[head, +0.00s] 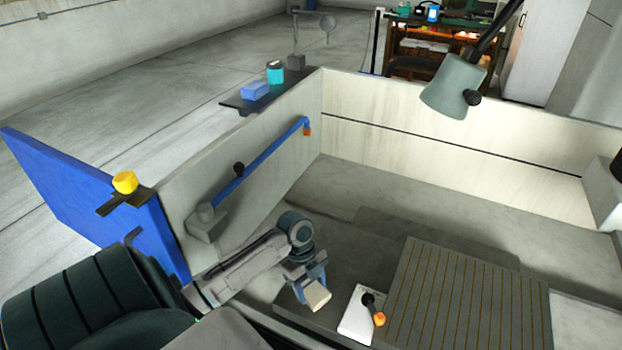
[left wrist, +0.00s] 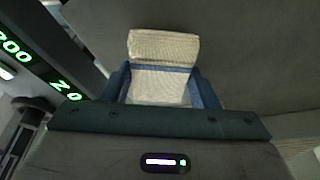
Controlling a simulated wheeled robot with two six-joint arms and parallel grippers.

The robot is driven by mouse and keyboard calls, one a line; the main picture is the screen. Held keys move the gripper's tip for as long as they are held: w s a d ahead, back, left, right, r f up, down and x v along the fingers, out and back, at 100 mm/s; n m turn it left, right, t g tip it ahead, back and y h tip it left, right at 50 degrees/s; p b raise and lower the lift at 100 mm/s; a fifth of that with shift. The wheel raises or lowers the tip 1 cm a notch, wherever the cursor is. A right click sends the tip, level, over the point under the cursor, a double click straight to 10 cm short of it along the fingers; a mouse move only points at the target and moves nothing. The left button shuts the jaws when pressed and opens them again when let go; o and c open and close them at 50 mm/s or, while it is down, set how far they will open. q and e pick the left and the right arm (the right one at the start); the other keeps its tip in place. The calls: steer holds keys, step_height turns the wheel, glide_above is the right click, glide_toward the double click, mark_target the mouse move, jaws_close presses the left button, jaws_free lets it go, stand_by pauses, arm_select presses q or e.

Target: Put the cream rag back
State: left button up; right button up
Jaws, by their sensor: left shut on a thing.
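The cream rag (head: 318,298) is a small folded pad at the tip of my left gripper (head: 309,282) in the head view. The gripper is shut on it, with the rag sticking out past the blue fingers. In the left wrist view the rag (left wrist: 163,47) shows as a woven cream cloth between the blue fingers (left wrist: 163,88). In the head view the gripper points down over the dark grey floor of the machine tank, left of a white plate. I cannot tell its height above that floor. My right gripper is not in view.
A white plate (head: 354,325) with a black-and-orange lever lies beside a slotted grey plate (head: 465,300). A blue pipe (head: 262,160) runs along the left tank wall. Outside it, a dark shelf (head: 240,104) bears a blue block and a teal tin. A lamp (head: 455,85) hangs above.

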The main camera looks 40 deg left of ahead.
arm_select(q)
steer(key=o, duration=0.4)
steer(key=shift+f, duration=0.15)
steer(key=o, duration=0.5)
steer(key=shift+a+r, duration=0.1)
steer(key=shift+r, duration=0.25)
steer(key=shift+b+v, duration=1.8)
steer(key=shift+v, duration=4)
steer(key=shift+w, duration=0.1)
